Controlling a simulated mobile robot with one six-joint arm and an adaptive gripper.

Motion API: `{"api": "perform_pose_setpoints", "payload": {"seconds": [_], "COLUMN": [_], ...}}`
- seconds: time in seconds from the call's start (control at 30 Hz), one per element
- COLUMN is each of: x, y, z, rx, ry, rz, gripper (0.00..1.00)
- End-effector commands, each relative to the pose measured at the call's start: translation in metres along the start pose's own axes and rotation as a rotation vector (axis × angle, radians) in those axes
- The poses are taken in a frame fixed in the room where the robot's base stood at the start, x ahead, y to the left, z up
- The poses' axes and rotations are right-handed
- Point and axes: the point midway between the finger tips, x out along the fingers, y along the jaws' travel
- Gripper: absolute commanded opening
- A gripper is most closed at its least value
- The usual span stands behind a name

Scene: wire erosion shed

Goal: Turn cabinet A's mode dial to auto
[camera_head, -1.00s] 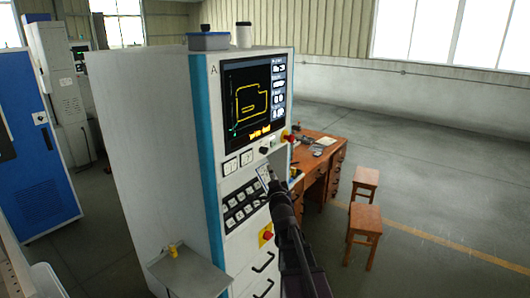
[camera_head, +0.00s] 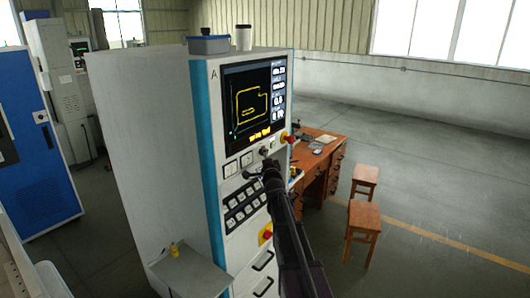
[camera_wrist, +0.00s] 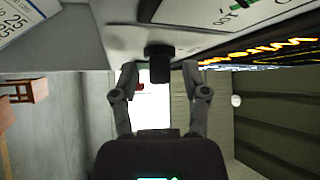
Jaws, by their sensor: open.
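Cabinet A (camera_head: 160,150) is a tall pale cabinet with a blue edge stripe, the letter A and a lit screen (camera_head: 253,105). Its black mode dial (camera_wrist: 158,62) sticks out from the panel in the wrist view. My gripper (camera_wrist: 159,72) is open, with one finger on each side of the dial and a visible gap to both. I cannot tell how deep the fingers reach over it. In the head view my gripper (camera_head: 268,166) is just below the screen and hides much of the dial area. The dial's pointer and mode marks are not readable.
A red knob (camera_head: 284,137) sits on the panel just right of the dial area. Meters (camera_head: 238,163) and a block of switches (camera_head: 243,205) lie left and below. A side shelf (camera_head: 195,275) juts out low. A desk (camera_head: 318,165) and two stools (camera_head: 363,220) stand right.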

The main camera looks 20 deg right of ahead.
Motion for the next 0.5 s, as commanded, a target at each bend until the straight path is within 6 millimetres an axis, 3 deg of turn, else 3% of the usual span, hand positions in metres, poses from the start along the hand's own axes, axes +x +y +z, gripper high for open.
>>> {"api": "perform_pose_setpoints", "payload": {"seconds": [0.47,0.5], "x": [0.0092,0.0091], "y": [0.0001,0.0], "z": [0.0001,0.0001], "rx": [0.0,0.0], "ry": [0.0,0.0], "rz": [0.0,0.0], "gripper": [0.59,0.53]}}
